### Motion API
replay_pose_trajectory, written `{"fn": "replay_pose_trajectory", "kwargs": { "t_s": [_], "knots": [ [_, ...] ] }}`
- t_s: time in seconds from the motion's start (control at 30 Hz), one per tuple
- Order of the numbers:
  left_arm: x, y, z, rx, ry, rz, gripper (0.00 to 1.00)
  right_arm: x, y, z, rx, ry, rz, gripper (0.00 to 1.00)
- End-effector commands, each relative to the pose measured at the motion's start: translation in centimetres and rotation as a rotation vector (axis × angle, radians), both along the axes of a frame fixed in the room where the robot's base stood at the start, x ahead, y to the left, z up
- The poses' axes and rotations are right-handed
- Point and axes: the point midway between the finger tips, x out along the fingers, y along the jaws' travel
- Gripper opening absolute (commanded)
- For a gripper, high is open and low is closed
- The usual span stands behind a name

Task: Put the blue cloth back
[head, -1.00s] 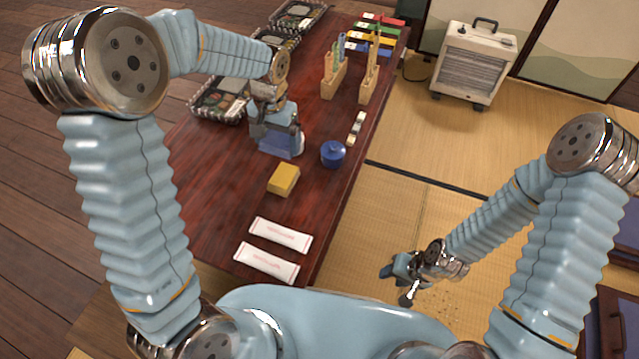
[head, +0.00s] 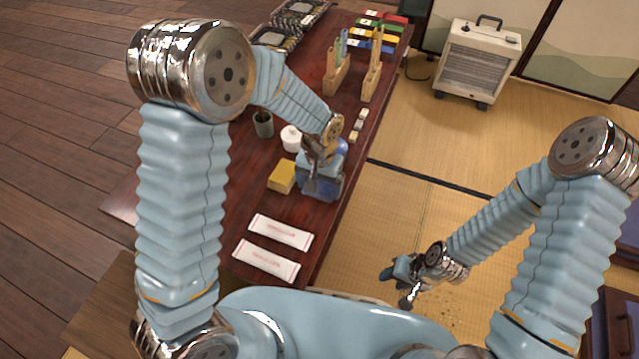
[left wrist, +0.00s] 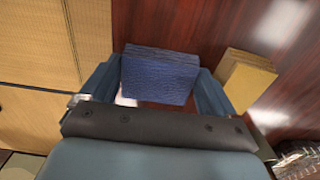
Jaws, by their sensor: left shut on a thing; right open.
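The blue cloth (left wrist: 160,76) is a folded, textured block between the two fingers of my left gripper in the left wrist view. My left gripper (head: 321,182) is shut on it over the dark red table (head: 222,203), near the table's right edge. In the head view the gripper largely hides the cloth. A yellow folded block (head: 281,177) lies just left of my left gripper; it also shows in the left wrist view (left wrist: 246,82). I cannot tell how high the cloth is above the table. My right gripper (head: 402,284) is open, low over the tatami.
Two white packets (head: 280,232) lie on the near table. A white lidded pot (head: 291,138) and a dark cup (head: 263,124) stand behind the gripper, where a blue pot (head: 343,146) is partly hidden. Wooden stands (head: 336,78) and trays are farther back. A heater (head: 477,62) stands on the tatami.

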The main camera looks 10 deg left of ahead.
Motion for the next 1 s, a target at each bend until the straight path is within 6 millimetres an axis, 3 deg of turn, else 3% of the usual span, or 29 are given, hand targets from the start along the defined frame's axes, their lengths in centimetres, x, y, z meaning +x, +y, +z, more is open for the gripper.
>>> {"fn": "replay_pose_trajectory", "kwargs": {
  "t_s": [0.33, 0.37, 0.43, 0.77, 1.0],
  "knots": [
    [0.1, 0.0, -0.5, 0.000, -0.002, 0.000, 0.51, 0.0, 0.0, -0.3, 0.001, 0.001, 0.000, 0.43],
    [0.1, 0.0, -0.4, 0.000, -0.002, 0.000, 0.92, 0.0, 0.0, -0.2, 0.001, 0.001, 0.000, 0.43],
    [0.1, 0.0, -0.3, 0.000, -0.002, 0.000, 1.00, 0.0, 0.0, -0.2, 0.001, 0.001, 0.000, 0.43],
    [0.1, 0.0, 0.7, -0.002, -0.003, 0.000, 1.00, 0.0, 0.0, 0.2, 0.000, 0.000, 0.000, 0.43],
    [0.1, 0.0, 6.0, -0.003, -0.006, -0.001, 1.00, 0.0, -0.1, 1.2, -0.002, -0.001, -0.002, 0.43]
  ]
}}
